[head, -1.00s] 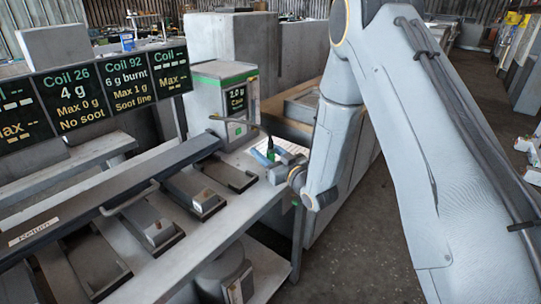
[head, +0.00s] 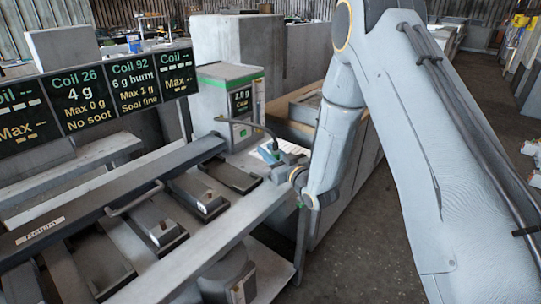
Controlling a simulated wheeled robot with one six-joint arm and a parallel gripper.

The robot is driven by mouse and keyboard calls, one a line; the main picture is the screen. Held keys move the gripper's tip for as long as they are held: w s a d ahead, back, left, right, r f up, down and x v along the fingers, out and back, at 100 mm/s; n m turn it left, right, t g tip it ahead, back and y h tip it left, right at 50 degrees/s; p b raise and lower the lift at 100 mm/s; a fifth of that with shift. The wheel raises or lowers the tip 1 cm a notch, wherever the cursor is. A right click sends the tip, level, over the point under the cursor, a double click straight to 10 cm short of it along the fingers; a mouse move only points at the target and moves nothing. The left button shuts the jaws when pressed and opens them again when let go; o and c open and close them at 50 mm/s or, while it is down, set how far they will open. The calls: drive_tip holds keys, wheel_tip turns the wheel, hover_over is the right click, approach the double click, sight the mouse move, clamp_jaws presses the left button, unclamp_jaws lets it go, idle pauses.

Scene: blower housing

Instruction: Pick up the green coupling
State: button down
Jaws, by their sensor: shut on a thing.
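The green coupling (head: 270,152) is small in the head view, at the end of a dark curved hose beside the green-topped box. My gripper (head: 276,155) is shut on it, at the far end of the bench. The jaws and my wrist partly cover the coupling, so its lower end and the exact grip are hard to make out.
The green-topped box (head: 229,103) with a small display stands just behind the coupling. The hose (head: 238,122) arches from it. Dark trays with metal blocks (head: 203,190) line the bench to the left. Coil sign panels (head: 85,97) hang at upper left.

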wheel_tip(320, 180, up, 10)
drive_tip(key=b, duration=0.2)
idle(0.4)
